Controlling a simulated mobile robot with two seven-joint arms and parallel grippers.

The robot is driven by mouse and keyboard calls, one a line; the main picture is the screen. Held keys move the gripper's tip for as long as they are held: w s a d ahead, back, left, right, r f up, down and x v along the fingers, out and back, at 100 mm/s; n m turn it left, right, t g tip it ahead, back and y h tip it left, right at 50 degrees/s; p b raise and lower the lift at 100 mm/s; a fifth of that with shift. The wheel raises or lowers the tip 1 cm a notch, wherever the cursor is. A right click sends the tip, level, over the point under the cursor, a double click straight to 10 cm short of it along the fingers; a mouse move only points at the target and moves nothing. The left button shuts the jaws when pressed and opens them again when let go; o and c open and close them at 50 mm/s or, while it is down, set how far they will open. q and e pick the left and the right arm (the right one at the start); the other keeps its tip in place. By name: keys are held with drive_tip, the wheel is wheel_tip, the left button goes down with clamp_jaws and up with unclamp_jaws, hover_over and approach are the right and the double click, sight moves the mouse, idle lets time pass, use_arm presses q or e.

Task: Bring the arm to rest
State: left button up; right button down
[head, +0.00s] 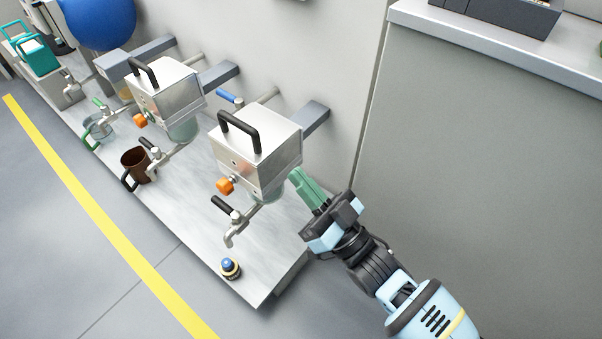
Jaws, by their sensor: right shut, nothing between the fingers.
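My right arm comes in from the lower right. My right gripper (309,187), with green fingers, is shut and empty. In the picture its fingertips lie just right of the lower part of the nearest silver press box (256,155); I cannot tell whether they touch it. That box has a black handle (240,130) on top, an orange knob (225,186) and a tap (235,228) at its front. My left gripper is not in view.
A second silver box (165,92) stands further left. A brown mug (136,165), a glass cup (98,130) and a small blue-and-black item (230,267) stand on the metal bench (262,285). A grey cabinet (480,190) is at right. The floor beside the yellow line (85,185) is clear.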

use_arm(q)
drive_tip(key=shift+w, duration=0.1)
